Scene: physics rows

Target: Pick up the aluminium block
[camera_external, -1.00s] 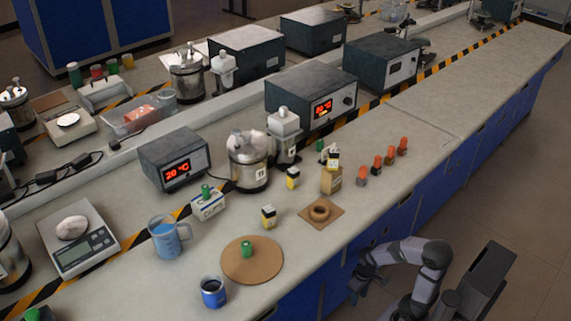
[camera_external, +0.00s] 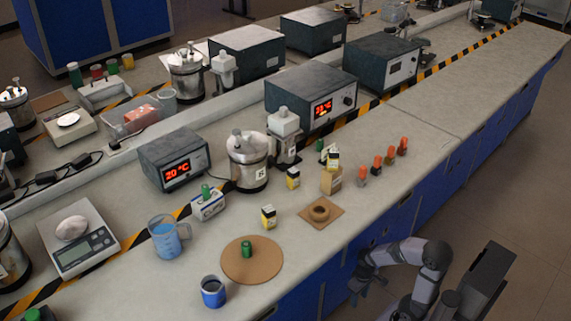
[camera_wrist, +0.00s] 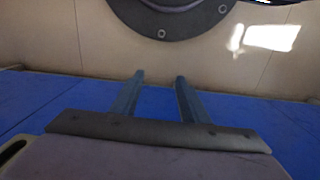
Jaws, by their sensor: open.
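No object here is clearly recognisable as the aluminium block. Small upright pieces with yellow and black markings stand on the bench: one near the round board (camera_external: 268,217), one further back (camera_external: 293,178), and one on top of a brown block (camera_external: 332,181). A small green cylinder (camera_external: 246,250) stands on the round board (camera_external: 270,270). My gripper (camera_external: 356,291) is off the bench's front edge, low beside the blue cabinets and well away from these pieces. In the wrist view my gripper (camera_wrist: 159,78) has two separated fingers with nothing between them.
A blue cup (camera_external: 213,293), a jug of blue liquid (camera_external: 168,239), a scale (camera_external: 80,240) and a metal vessel (camera_external: 247,163) stand on the bench. Several orange-topped pieces (camera_external: 377,163) are in a row. The right part of the bench is clear.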

